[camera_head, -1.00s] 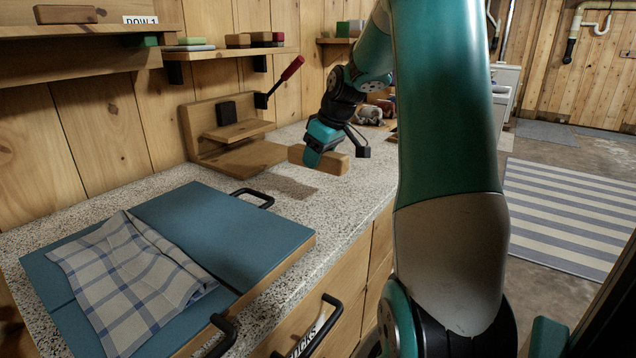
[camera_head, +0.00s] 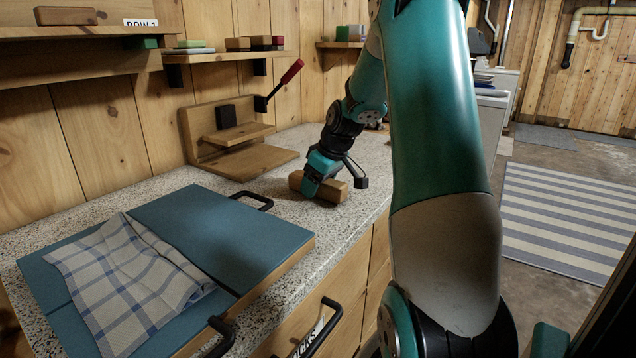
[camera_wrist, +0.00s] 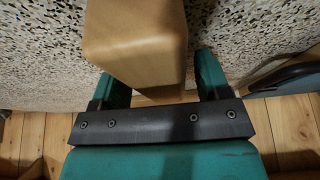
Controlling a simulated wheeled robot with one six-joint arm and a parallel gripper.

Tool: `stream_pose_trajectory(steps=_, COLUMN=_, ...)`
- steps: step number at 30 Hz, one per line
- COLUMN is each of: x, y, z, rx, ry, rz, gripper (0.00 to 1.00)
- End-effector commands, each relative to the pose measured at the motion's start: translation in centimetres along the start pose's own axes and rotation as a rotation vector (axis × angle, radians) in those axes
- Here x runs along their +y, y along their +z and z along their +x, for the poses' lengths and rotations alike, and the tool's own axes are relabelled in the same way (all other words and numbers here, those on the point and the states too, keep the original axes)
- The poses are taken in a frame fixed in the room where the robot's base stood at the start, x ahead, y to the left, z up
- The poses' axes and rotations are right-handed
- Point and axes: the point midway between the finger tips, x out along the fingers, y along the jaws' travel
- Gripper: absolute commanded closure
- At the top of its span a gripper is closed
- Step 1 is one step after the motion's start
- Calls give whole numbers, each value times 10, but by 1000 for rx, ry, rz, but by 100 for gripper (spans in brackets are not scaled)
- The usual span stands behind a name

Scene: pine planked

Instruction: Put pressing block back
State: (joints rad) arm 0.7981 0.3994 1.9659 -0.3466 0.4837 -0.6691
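The pressing block, a plain wooden block with rounded edges (camera_head: 334,191), is low at the speckled counter, right of the wooden press stand (camera_head: 240,160). I cannot tell whether its underside touches the counter. My gripper (camera_head: 315,190) comes down from above across its middle. In the wrist view the block (camera_wrist: 137,40) sits between the two teal fingers of my gripper (camera_wrist: 160,75), its near end toward the palm. The block hides the left fingertip. The stand has a step, a dark pad and a lever with a red handle (camera_head: 291,72).
A blue board (camera_head: 215,235) with a checked cloth (camera_head: 130,280) and black handles covers the near counter (camera_head: 160,183). Shelves (camera_head: 230,55) with small blocks hang on the plank wall. Counter between stand and board is clear. Drawers (camera_head: 350,280) front the counter.

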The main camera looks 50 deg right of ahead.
Motion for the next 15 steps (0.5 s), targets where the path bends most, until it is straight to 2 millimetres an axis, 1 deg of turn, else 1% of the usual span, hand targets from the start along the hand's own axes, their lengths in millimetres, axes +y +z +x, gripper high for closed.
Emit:
stream_pose_trajectory(steps=7, x=0, y=0, z=0, rx=0, ry=0, rz=0, gripper=28)
stream_pose_trajectory(steps=10, x=0, y=-2, z=-5, rx=1, ry=1, rz=0, gripper=28)
stream_pose_trajectory(steps=13, x=1, y=-2, z=-16, rx=2, ry=3, rz=1, gripper=28)
stream_pose_trajectory(steps=15, x=1, y=-2, z=-30, rx=4, ry=5, rz=1, gripper=28)
